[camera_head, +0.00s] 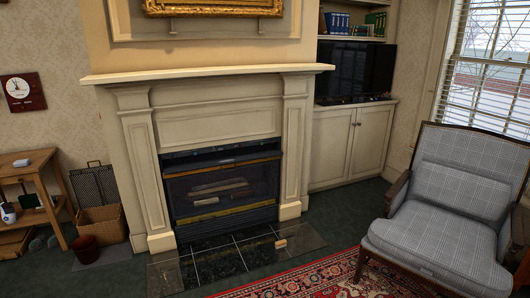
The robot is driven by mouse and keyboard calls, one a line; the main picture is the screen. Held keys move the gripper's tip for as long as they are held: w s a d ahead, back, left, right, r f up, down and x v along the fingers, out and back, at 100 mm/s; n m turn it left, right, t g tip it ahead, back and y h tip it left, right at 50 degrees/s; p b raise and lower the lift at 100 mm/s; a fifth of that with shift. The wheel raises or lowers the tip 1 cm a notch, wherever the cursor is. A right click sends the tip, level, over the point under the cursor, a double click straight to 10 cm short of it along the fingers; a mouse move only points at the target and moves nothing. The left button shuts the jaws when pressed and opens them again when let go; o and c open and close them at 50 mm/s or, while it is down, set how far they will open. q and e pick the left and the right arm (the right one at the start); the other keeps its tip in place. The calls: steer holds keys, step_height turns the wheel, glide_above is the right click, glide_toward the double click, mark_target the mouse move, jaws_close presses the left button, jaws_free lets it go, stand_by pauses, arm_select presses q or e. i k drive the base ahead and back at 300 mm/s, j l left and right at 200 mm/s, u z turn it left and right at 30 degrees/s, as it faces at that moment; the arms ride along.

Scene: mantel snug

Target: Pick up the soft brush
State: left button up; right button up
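A small tan block-like object (281,243) lies on the right part of the dark tiled hearth, in front of the fireplace. It may be the soft brush, but it is too small to tell. A small pale item (21,163) lies on top of the wooden side table at the left, and a white and dark item (8,213) stands on its lower shelf. I cannot tell whether either is a brush. Neither of my grippers is in view.
The fireplace (220,190) stands in the middle. A wicker basket (101,225) and a dark red pot (86,249) stand left of it. A grey plaid armchair (440,240) fills the right side. A red patterned rug (330,279) lies in front. Dark carpet (335,205) is free before the cabinet.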

mark_target(283, 243)
steer(key=i+j, duration=0.1)
steer(key=i, duration=2.1)
steer(key=l+z, duration=0.05)
steer(key=l, duration=0.05)
